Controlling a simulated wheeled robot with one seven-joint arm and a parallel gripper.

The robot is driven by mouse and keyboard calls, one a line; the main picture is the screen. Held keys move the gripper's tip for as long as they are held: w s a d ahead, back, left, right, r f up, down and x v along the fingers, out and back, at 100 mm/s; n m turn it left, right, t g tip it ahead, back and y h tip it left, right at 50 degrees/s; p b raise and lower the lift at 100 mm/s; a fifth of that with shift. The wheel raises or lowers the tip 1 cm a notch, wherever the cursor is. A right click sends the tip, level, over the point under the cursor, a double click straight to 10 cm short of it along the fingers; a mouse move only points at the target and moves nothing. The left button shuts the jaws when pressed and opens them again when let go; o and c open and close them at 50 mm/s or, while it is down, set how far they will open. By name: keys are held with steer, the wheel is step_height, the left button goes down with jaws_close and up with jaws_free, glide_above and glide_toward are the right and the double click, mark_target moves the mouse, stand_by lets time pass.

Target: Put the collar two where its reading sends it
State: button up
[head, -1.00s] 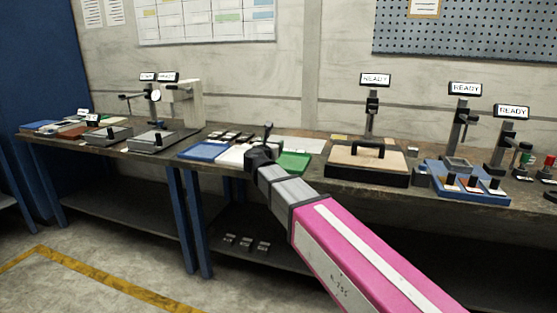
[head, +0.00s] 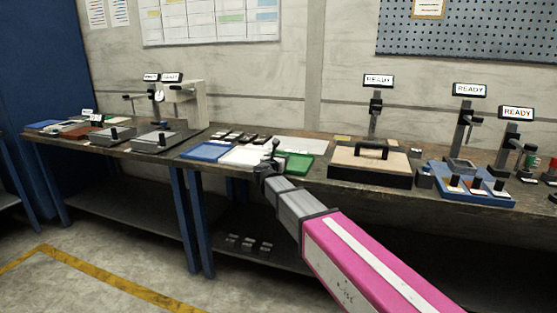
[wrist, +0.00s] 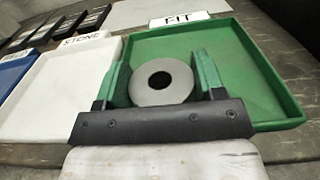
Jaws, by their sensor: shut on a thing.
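My gripper (wrist: 162,78) has green fingers shut on a grey ring-shaped collar (wrist: 182,84) with a round dark hole, its flat face towards the wrist camera. I cannot read a number on it. The collar shows in front of the green tray (wrist: 262,60), which lies under a card reading FIT (wrist: 178,19). I cannot tell how high above the tray it is. In the head view my gripper (head: 270,163) is between the white tray (head: 240,157) and the green tray (head: 300,163); the collar is too small to make out there.
The white tray has a card reading STONE (wrist: 86,40). A blue tray (head: 205,151) lies further left, with several dark blocks behind. A box with a black handle (head: 370,166) stands right. Stands with READY displays (head: 469,90) and a blue fixture (head: 468,186) are further right.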

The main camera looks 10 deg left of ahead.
steer(key=shift+f, duration=0.1)
steer(key=o, duration=1.4)
steer(key=shift+f, duration=0.1)
steer(key=shift+o, duration=0.2)
steer(key=shift+s, duration=0.1)
steer(key=s+a, duration=0.1)
steer(key=s, duration=1)
steer(key=shift+s, duration=0.4)
